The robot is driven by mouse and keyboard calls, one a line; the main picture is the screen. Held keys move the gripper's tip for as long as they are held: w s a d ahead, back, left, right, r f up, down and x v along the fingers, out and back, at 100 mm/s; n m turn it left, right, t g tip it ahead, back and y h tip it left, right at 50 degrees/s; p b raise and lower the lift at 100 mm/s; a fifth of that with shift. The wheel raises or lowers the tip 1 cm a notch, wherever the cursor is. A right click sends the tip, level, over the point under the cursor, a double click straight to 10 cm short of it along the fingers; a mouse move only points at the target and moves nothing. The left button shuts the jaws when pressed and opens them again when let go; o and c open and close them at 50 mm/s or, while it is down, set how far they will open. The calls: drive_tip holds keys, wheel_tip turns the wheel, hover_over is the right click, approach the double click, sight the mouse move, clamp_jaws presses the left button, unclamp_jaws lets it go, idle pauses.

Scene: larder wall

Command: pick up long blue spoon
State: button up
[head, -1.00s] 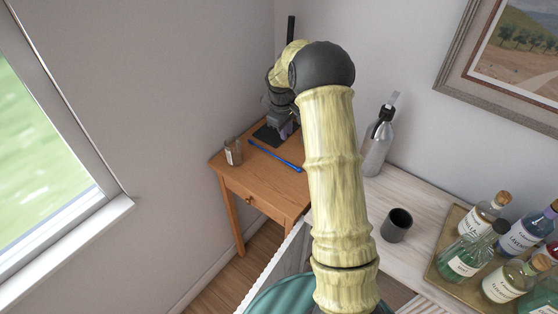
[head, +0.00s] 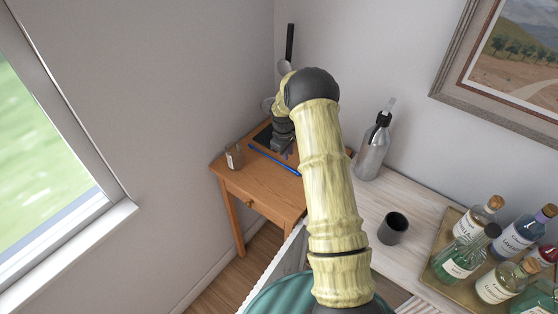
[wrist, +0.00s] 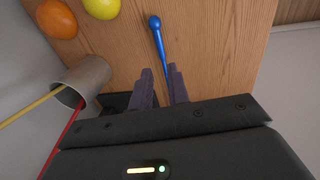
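The long blue spoon (head: 273,160) lies on the small wooden table (head: 262,188). In the wrist view the blue spoon (wrist: 157,38) runs from a rounded end at the top down toward my fingers. My gripper (wrist: 159,72) is open, with a gap between its two dark fingers, and the spoon's lower part lines up with that gap. In the head view my gripper (head: 283,150) is just above and beside the spoon. The spoon's far part is hidden behind the fingers, and I cannot tell whether they touch it.
A small jar (head: 235,157) stands on the table. A steel bottle (head: 372,150) and dark cup (head: 393,228) stand to the right.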

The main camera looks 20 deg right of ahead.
sight(290, 168)
drive_tip(key=shift+w+d+f+p, duration=0.15)
drive_tip(key=shift+f+p, duration=0.1)
drive_tip(key=shift+f, duration=0.6)
drive_tip(key=shift+d+f+p, duration=0.1)
drive_tip(key=shift+f+p, duration=0.1)
drive_tip(key=shift+f, duration=0.6)
drive_tip(key=shift+d+f+p, duration=0.1)
drive_tip(key=shift+f+p, duration=0.55)
drive_tip(key=shift+p, duration=0.15)
drive_tip(key=shift+w+d+f+p, duration=0.15)
drive_tip(key=shift+f+p, duration=0.3)
drive_tip(key=shift+f, duration=0.55)
drive_tip(key=shift+s+d+f+p, duration=0.1)
drive_tip(key=shift+f+p, duration=0.3)
drive_tip(key=shift+f, duration=0.55)
clamp_jaws()
